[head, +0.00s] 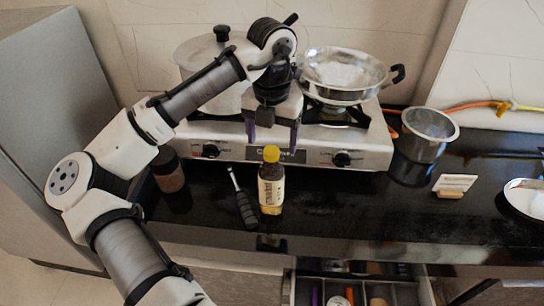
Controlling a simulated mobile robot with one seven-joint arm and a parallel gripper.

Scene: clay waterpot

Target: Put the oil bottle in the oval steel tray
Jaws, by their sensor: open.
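The oil bottle (271,190), with a yellow cap and a pale label, stands upright on the black counter in front of the stove. My gripper (272,135) points down just above and behind the bottle's cap in the picture. Its two dark fingers are spread apart with nothing between them. I cannot tell the exact height or depth gap to the cap. A shiny steel dish (524,200) at the right edge appears to be the oval steel tray. It is partly cut off by the frame.
A black-handled utensil (243,200) lies just left of the bottle. A dark jar (168,170) stands further left. The stove (215,140) holds a pot and a steel pan (342,75). A steel tumbler (424,135) and small white card stand (454,185) are rightward. A drawer (360,290) is open below.

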